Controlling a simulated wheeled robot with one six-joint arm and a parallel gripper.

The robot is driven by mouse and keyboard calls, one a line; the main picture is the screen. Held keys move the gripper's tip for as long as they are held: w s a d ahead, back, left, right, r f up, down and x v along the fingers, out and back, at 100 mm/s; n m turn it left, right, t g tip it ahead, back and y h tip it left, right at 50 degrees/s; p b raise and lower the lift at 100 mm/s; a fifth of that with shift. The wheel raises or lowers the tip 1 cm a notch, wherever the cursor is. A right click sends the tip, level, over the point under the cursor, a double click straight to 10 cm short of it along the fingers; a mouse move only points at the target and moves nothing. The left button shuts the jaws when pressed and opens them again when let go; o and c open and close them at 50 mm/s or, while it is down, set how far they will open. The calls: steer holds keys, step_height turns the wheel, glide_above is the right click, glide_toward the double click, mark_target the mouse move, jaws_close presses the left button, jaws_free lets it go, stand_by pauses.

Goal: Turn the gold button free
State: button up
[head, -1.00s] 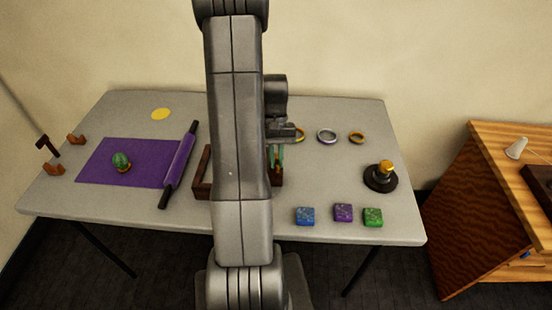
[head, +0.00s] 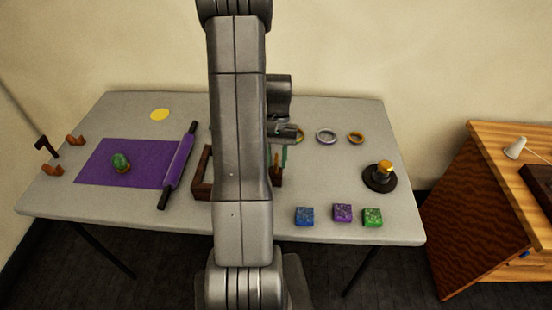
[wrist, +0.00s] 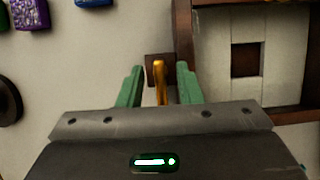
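The gold button (wrist: 160,82) is a narrow upright gold bar in the wrist view, in front of a small brown block at the side of a wooden frame (wrist: 183,28). In the head view, the gold button (head: 277,164) shows small beside my arm. My gripper (wrist: 160,67) has green fingers standing apart, one on each side of the button. Gaps show between the button and both fingers. My arm hides much of the wooden frame (head: 200,175) in the head view.
A black stand with a gold top (head: 385,167) is at the right. Blue (head: 304,216), purple (head: 343,212) and green (head: 372,217) blocks lie along the front. Rings (head: 326,136) lie behind. A purple mat (head: 100,165) and roller (head: 178,165) are at the left.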

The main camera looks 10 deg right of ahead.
steer(key=b+v, duration=0.1)
steer(key=v, duration=1.2)
steer(key=shift+w+r, duration=0.15)
steer(key=shift+r, duration=0.15)
steer(key=shift+d, duration=0.1)
steer(key=p+x, duration=0.1)
steer(key=x, duration=1.3)
steer(key=shift+r, duration=0.1)
steer(key=shift+r, duration=0.1)
